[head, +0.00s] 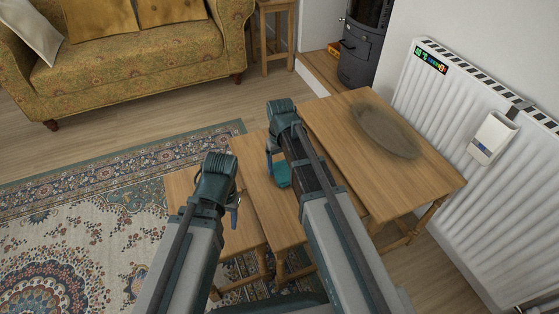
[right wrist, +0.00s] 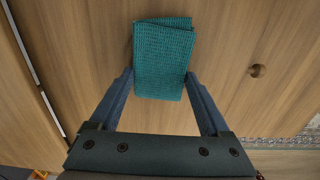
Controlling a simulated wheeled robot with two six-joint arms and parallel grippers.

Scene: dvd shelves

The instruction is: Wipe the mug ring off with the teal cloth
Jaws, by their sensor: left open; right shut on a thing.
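The teal cloth (right wrist: 163,58) is a folded, ribbed rectangle between the two fingers of my right gripper (right wrist: 158,82), over a wooden surface. In the head view the cloth (head: 281,177) shows beside my right gripper (head: 273,163), above the nested wooden tables; whether it touches the wood I cannot tell. My left gripper (head: 235,203) is open, to the left, above the lowest table. No clear mug ring shows in the head view. A small round brown mark or knob (right wrist: 257,71) shows right of the cloth in the right wrist view; which it is I cannot tell.
The tallest table (head: 335,125) carries a dark oval piece (head: 386,131). A white radiator (head: 480,150) stands close on the right. A patterned rug (head: 75,230) lies left, with a yellow sofa (head: 130,70) behind it. Open floor lies between sofa and tables.

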